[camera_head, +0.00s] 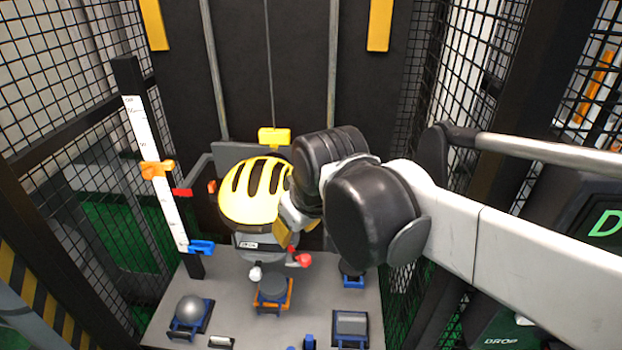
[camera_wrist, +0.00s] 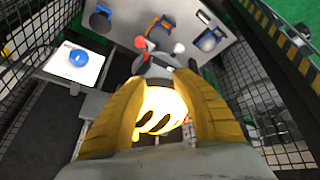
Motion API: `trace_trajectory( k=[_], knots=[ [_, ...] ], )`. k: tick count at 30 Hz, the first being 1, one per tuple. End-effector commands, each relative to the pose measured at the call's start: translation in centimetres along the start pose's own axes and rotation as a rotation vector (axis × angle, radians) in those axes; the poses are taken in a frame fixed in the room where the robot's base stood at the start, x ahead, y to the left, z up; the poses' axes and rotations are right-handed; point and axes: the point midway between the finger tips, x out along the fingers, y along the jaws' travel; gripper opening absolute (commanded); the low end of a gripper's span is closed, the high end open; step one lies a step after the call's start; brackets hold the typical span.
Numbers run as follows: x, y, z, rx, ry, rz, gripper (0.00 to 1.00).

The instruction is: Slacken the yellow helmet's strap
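The yellow helmet (camera_head: 250,190), with dark vent slots, sits on a grey mount in front of the black tower. A red knob (camera_head: 300,260) and a white knob (camera_head: 255,272) stick out below it. My gripper (camera_head: 285,237) is at the helmet's lower right side, partly hidden behind my wrist. In the wrist view, the yellow-brown fingers of my gripper (camera_wrist: 160,80) stand apart with nothing clamped between the tips. The helmet (camera_wrist: 160,108) shows brightly in the gap, and the red knob (camera_wrist: 180,47) and white knob (camera_wrist: 140,42) lie beyond the tips. I cannot make out the strap clearly.
Below is a grey base plate (camera_head: 240,325) with a silver dome (camera_head: 190,309) on a blue stand and a flat block (camera_head: 351,323). A white scale (camera_head: 155,170) with orange and blue sliders stands at left. Mesh cage walls (camera_head: 55,75) close in both sides.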

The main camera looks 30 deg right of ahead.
Motion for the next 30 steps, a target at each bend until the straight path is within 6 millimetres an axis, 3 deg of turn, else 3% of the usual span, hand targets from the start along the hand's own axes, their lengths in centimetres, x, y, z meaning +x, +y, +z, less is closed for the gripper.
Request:
trace_trajectory(
  k=[8,14,21,30],
  knots=[
    [-0.9,3.4,-5.5,-0.139,-0.097,-0.017,0.32],
    [0.0,7.6,-10.7,-0.307,-0.204,-0.067,0.32],
    [3.3,13.0,-15.1,-0.506,-0.318,-0.166,0.32],
    [8.5,18.4,-16.9,-0.706,-0.404,-0.31,0.32]
  ],
)
